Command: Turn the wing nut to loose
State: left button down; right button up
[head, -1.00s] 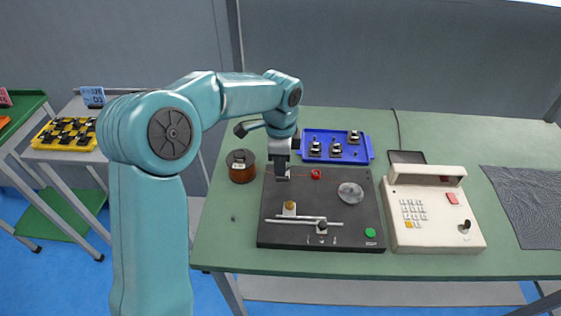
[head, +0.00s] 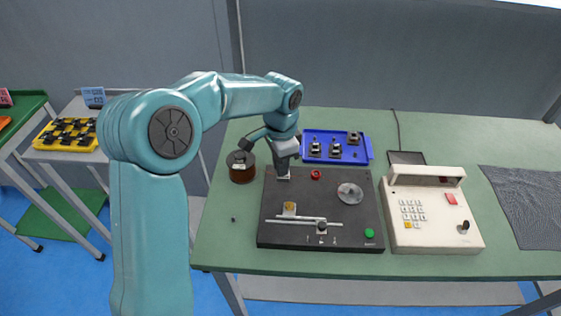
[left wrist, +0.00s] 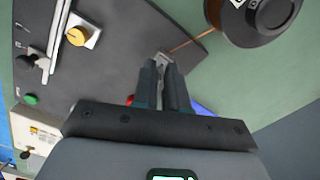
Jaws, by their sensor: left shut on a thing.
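My left gripper (head: 284,172) reaches down to the back left corner of the black winder base (head: 272,222). In the left wrist view its two dark fingers (left wrist: 162,70) are closed together on a small pale metal piece (left wrist: 163,58), which I take to be the wing nut. The fingers hide most of it, so its wings and angle cannot be made out. A thin copper wire runs from that spot to the dark-topped copper spool (head: 242,172), which also shows in the left wrist view (left wrist: 262,20). My right gripper is not in view.
On the base are a yellow knob (head: 289,207), a red ring (head: 316,174), a clear disc (head: 350,193) and a green button (head: 369,232). A blue tray (head: 364,153) stands behind. A cream keypad unit (head: 432,232) is on the right. The table's front left is mostly clear.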

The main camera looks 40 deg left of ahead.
pick_arm(q)
jog(key=n, duration=0.3)
jog(key=shift+d+n, duration=0.15)
jog(key=shift+n, duration=0.25)
jog(key=n, duration=0.3)
jog(key=shift+d, duration=0.1)
jog(key=n, duration=0.8)
jog(key=shift+w+d+n, duration=0.15)
jog(key=shift+n, duration=0.15)
jog(key=n, duration=0.3)
jog(key=shift+w+n+b, duration=0.1)
jog(key=shift+n+b, duration=0.3)
jog(key=n, duration=0.3)
jog(key=shift+n, duration=0.3)
jog(key=n, duration=0.4)
jog(key=shift+w+b, duration=0.2)
jog(key=shift+b, duration=0.15)
jog(key=shift+n, duration=2.1)
